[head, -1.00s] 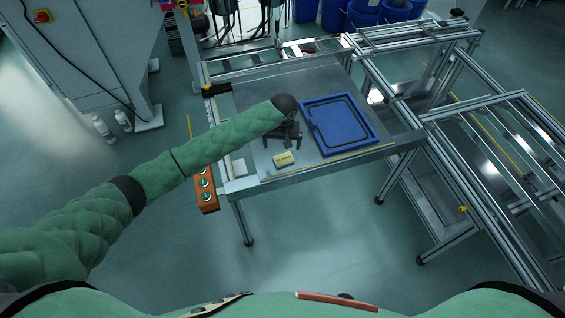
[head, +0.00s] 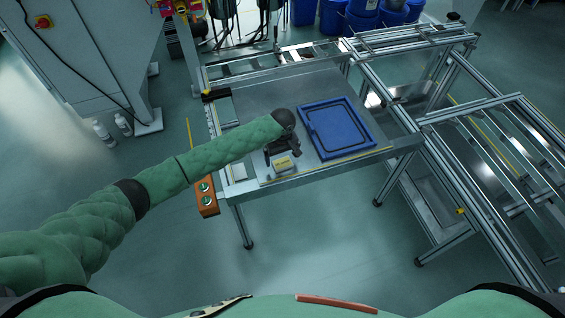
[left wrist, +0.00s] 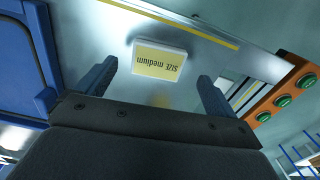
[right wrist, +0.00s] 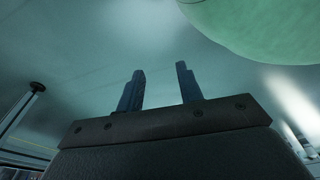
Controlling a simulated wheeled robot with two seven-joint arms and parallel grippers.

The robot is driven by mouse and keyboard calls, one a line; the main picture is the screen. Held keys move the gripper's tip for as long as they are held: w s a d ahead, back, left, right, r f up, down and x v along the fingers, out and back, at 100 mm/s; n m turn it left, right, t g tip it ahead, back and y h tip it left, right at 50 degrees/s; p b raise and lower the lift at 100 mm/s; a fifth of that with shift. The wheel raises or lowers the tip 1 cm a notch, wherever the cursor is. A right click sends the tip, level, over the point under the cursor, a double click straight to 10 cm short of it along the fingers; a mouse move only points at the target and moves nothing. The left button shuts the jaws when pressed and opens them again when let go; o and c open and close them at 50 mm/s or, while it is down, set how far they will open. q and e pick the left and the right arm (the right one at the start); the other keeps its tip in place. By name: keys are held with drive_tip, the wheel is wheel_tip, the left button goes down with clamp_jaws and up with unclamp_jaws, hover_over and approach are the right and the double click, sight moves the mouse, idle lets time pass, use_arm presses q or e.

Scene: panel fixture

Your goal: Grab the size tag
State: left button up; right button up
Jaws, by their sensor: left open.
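The size tag (head: 283,163) is a small yellow block with white edges near the front edge of the metal panel table. In the left wrist view the tag (left wrist: 159,60) reads "SIZE medium", upside down, and lies flat on the metal. My left gripper (head: 283,156) is open just behind the tag. In the left wrist view its two fingers (left wrist: 156,84) stand apart on either side of the tag's near end, with nothing between them touching. My right gripper (right wrist: 160,84) has its fingers apart and empty, over the floor and away from the table.
A blue tray (head: 340,130) lies on the table to the right of the tag. An orange button box (head: 207,197) with green buttons hangs at the table's left edge. An aluminium frame (head: 470,120) stands to the right.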

sight(283, 163)
use_arm(q)
wheel_tip(283, 163, down, 3)
drive_tip(key=shift+w+r+p, duration=0.15)
drive_tip(key=shift+p, duration=0.5)
drive_tip(key=shift+f, duration=0.45)
drive_tip(key=c, duration=1)
drive_tip(key=shift+c, duration=0.3)
use_arm(e)
drive_tip(key=s, duration=0.3)
drive_tip(key=s+d+f, duration=0.1)
drive_tip(key=shift+s, duration=0.3)
